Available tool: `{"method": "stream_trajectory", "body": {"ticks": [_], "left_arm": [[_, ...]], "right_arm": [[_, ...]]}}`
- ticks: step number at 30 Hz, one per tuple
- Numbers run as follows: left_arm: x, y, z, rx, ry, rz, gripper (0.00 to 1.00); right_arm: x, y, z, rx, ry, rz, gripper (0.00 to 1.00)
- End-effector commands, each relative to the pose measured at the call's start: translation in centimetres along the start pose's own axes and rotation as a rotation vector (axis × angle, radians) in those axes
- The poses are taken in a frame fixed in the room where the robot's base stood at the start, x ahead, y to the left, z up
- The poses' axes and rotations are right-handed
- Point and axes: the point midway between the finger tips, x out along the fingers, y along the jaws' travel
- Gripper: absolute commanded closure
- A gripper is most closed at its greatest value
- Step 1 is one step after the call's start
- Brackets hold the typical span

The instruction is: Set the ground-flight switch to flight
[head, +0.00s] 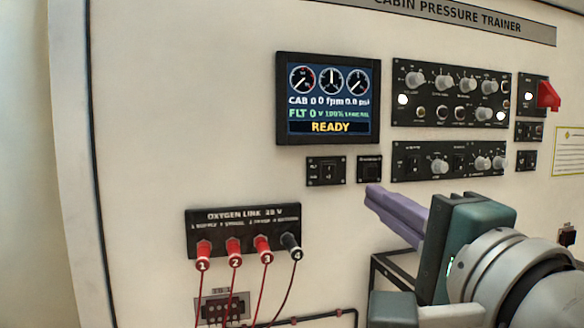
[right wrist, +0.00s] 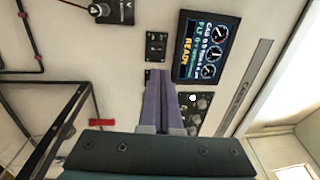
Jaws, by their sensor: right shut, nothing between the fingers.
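A small black switch panel (head: 326,171) sits on the trainer's wall just below the display. It has a toggle in its middle and tiny labels at its left that look like FLT above another word. I take it for the ground-flight switch; the toggle's position is too small to tell. The panel also shows in the right wrist view (right wrist: 156,45), beyond my fingertips. My right gripper (head: 374,191) is shut and empty, its purple fingers together, lower right of that panel and apart from it. In the right wrist view the fingertips (right wrist: 161,73) point toward the wall. My left gripper is not in view.
The display (head: 328,98) reads READY. A second small panel (head: 369,169) is right of the switch, close above my fingertips. Knob panels (head: 450,92) and a red guard (head: 547,95) are further right. An oxygen link block (head: 243,229) with red cables is lower left.

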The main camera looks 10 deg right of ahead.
Motion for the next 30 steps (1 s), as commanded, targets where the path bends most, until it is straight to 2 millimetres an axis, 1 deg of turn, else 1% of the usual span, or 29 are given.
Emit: {"method": "stream_trajectory", "body": {"ticks": [1,6,12,15,21,30], "left_arm": [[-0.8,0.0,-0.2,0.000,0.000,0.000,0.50],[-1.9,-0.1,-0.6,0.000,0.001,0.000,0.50],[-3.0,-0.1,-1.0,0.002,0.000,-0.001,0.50],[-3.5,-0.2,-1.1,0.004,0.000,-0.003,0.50],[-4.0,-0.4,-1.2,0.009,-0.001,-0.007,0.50],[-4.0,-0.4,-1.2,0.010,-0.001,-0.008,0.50]], "right_arm": [[1.1,-0.5,0.0,-0.001,-0.001,-0.001,1.00],[4.5,-0.5,0.0,-0.001,-0.001,0.000,1.00],[8.0,-0.5,0.0,-0.001,-0.001,-0.001,1.00],[9.3,-0.4,0.0,-0.001,-0.001,0.001,1.00],[11.1,-0.2,0.0,-0.001,0.000,0.000,1.00],[11.6,0.0,0.0,0.001,0.000,0.000,1.00]]}}
